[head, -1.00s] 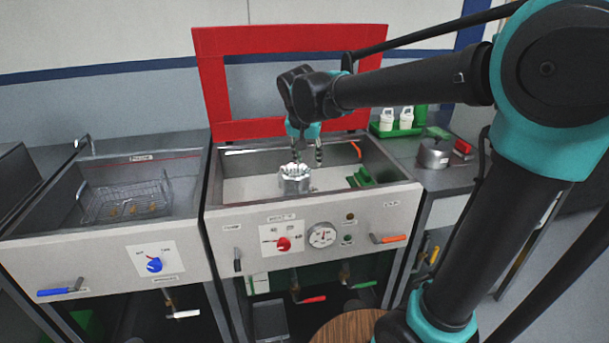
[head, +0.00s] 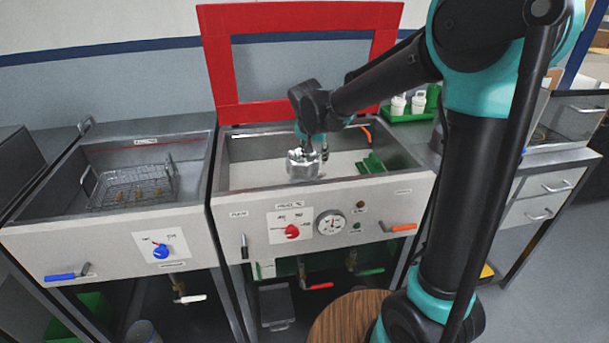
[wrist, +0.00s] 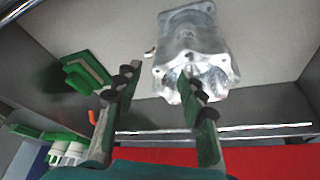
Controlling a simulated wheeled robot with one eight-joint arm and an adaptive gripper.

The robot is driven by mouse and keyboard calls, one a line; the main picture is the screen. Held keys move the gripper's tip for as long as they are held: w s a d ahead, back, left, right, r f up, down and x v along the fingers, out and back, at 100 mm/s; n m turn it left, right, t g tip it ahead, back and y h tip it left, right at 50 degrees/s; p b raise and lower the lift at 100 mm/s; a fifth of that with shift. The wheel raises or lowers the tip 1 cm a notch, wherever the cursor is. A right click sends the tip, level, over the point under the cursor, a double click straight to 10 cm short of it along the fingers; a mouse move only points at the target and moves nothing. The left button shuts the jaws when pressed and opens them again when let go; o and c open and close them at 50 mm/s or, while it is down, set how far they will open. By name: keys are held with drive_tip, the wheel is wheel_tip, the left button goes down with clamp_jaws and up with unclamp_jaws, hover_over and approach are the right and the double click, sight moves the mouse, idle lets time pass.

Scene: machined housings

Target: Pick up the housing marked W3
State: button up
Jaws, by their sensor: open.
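A silvery machined housing (head: 303,166) stands in the middle tank, on its pale floor. The wrist view shows the housing (wrist: 192,50) close up, with a scalloped rim and a flange; no W3 mark is readable. My gripper (head: 315,151) is just above and behind the housing, at its upper right in the head view. In the wrist view my gripper (wrist: 158,76) is open with nothing held. One finger is left of the housing, and the other overlaps the housing's rim; I cannot tell whether it touches.
A green block (head: 372,163) lies in the tank to the right of the housing. The red frame (head: 217,75) stands behind the tank. A wire basket (head: 133,187) with small brass-coloured parts sits in the left tank. White bottles (head: 398,104) stand in a green tray behind right.

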sight(316, 159)
drive_tip(key=shift+w+x, duration=0.2)
drive_tip(key=shift+x, duration=2.55)
drive_tip(key=shift+r, duration=0.1)
drive_tip(key=shift+c, duration=0.5)
clamp_jaws()
